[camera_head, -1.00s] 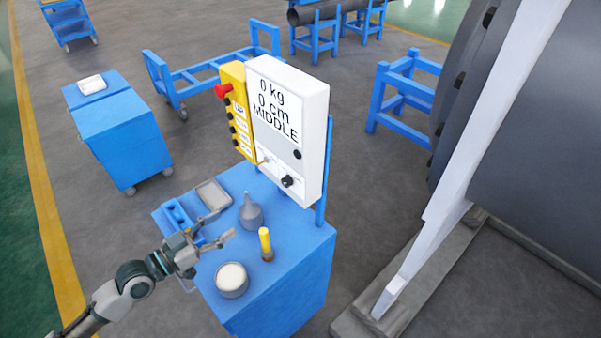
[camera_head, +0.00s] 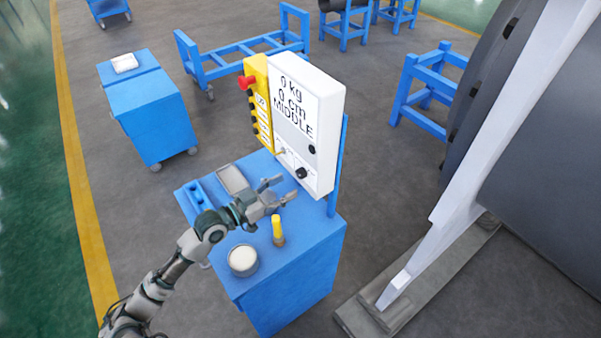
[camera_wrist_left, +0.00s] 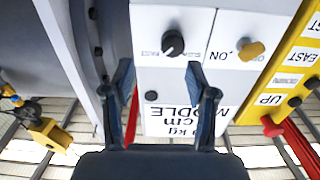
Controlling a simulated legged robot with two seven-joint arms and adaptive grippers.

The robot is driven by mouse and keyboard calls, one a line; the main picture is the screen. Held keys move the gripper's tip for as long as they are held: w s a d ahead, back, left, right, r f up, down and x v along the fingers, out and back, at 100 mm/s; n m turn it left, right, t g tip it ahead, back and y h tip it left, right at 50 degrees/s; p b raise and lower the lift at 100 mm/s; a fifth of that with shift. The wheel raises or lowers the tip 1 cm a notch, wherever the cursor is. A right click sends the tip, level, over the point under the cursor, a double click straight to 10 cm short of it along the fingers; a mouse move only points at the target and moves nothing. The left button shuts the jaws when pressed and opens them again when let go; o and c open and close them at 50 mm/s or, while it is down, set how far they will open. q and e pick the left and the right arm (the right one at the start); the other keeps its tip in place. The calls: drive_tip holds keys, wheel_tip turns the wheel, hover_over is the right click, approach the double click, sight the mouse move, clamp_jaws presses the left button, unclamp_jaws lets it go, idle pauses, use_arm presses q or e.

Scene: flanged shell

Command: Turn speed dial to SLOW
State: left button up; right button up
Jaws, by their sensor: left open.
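The speed dial is a black knob (camera_head: 302,172) low on the white control box (camera_head: 322,92), whose display reads 0 kg, 0 cm, MIDDLE. My left gripper (camera_head: 280,190) is open and empty, in front of and slightly below-left of the dial in the head view. In the left wrist view, which shows the box upside down, the dial (camera_wrist_left: 172,43) lies beyond the two fingertips (camera_wrist_left: 158,75), apart from them and between their lines. Small labels flank the dial, too blurred to read surely. My right gripper is not in view.
A yellow-topped switch (camera_wrist_left: 251,50) sits beside the dial. A yellow pendant (camera_head: 258,100) with a red button hangs on the box's left. The blue cart (camera_head: 290,290) below carries a tin (camera_head: 242,260), a yellow-handled tool (camera_head: 278,230) and a grey tray (camera_head: 232,179).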

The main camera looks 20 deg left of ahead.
sight(298, 175)
use_arm(q)
drive_tip(key=x, duration=0.3)
drive_tip(key=shift+w+d+p, duration=0.15)
drive_tip(key=shift+w+p, duration=0.15)
drive_tip(key=shift+w+a+f, duration=0.2)
drive_tip(key=shift+w+a, duration=0.35)
drive_tip(key=shift+w, duration=0.35)
drive_tip(key=shift+w+a+f, duration=0.1)
drive_tip(key=shift+w+a, duration=0.2)
drive_tip(key=shift+a, duration=0.15)
drive_tip(key=d, duration=0.3)
drive_tip(key=c, duration=0.4)
drive_tip(key=shift+d+r, duration=0.1)
drive_tip(key=shift+r, duration=0.1)
drive_tip(key=c, duration=0.4)
clamp_jaws()
drive_tip(key=shift+w+a+f, duration=0.2)
drive_tip(key=shift+a+f, duration=0.05)
drive_tip(key=shift+a, duration=0.4)
drive_tip(key=shift+s+r, duration=0.1)
drive_tip(key=shift+s, duration=0.05)
drive_tip(key=shift+d, duration=0.15)
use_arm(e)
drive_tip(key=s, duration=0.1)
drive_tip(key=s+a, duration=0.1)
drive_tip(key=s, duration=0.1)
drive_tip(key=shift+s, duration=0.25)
